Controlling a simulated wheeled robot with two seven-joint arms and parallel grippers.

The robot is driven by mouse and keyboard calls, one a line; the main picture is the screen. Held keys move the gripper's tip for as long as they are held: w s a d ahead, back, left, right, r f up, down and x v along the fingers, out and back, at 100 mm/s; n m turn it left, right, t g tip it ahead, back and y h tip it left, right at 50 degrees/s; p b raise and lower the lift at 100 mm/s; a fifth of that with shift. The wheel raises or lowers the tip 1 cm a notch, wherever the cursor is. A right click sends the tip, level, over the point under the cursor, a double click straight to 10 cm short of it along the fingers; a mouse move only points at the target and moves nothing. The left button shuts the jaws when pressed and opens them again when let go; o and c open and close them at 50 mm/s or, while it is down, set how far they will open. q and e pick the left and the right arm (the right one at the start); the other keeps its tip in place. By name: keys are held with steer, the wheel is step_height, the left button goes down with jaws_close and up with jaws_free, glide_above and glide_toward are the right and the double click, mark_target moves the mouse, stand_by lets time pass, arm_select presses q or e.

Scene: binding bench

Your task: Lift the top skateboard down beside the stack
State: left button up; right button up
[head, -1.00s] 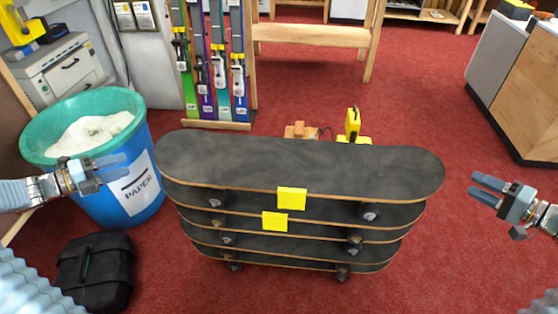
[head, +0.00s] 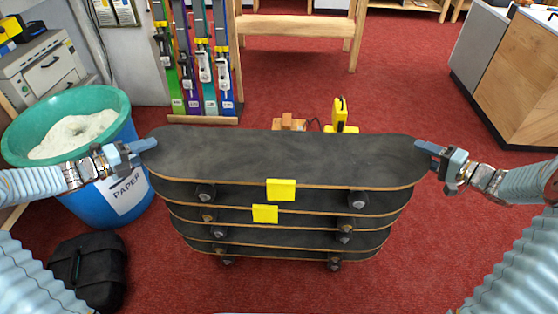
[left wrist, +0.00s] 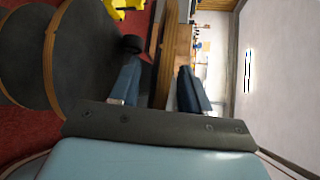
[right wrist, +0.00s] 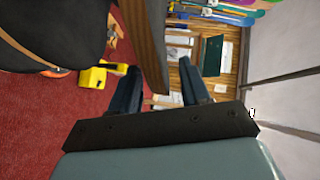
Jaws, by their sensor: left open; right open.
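The top skateboard (head: 290,155) is a dark deck lying level on a stack of several similar skateboards (head: 330,204). A yellow note (head: 281,190) hangs at its near edge. My left gripper (head: 146,145) is at its left end, open, and in the left wrist view the deck's edge (left wrist: 166,62) shows between the fingers. My right gripper (head: 426,147) is at its right end, open, and in the right wrist view the deck's edge (right wrist: 146,45) shows between the fingers. I cannot tell whether either finger touches the deck.
A blue paper bin (head: 112,205) with a green rim stands left of the stack, under my left arm. A black case (head: 85,272) lies in front of it. A yellow tool (head: 340,115) is behind the stack. Red carpet is free to the right and in front.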

arm_select(q)
steer(key=shift+x, duration=1.05)
arm_select(e)
steer(key=shift+x, duration=1.05)
arm_select(q)
jaws_close()
arm_select(e)
jaws_close()
arm_select(q)
steer(key=shift+r, duration=0.25)
arm_select(e)
steer(key=shift+r, duration=0.3)
